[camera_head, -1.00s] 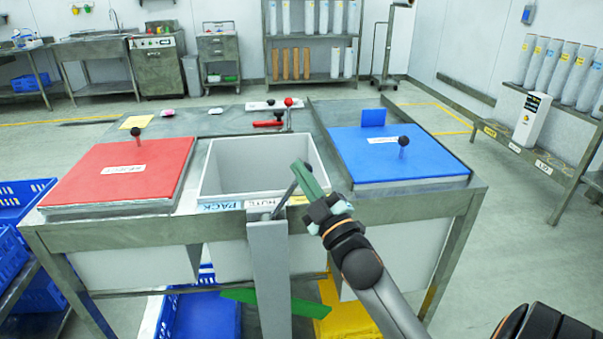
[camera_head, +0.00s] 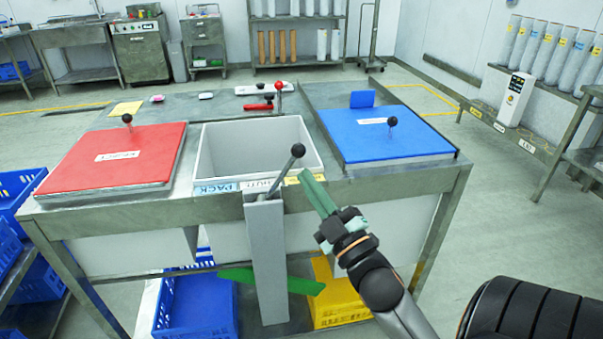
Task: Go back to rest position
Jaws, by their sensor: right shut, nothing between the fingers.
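My right gripper (camera_head: 316,194) has green fingers and is shut, with nothing between them. It is in front of the metal table, just right of a grey post (camera_head: 265,255) topped by a lever with a black ball knob (camera_head: 298,150). The fingertips are apart from the knob in the picture. My left gripper does not show.
The table has a red lid (camera_head: 115,157) at left, an open white bin (camera_head: 257,145) in the middle and a blue lid (camera_head: 385,135) at right. Below are a blue crate (camera_head: 195,305) and a yellow crate (camera_head: 335,296).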

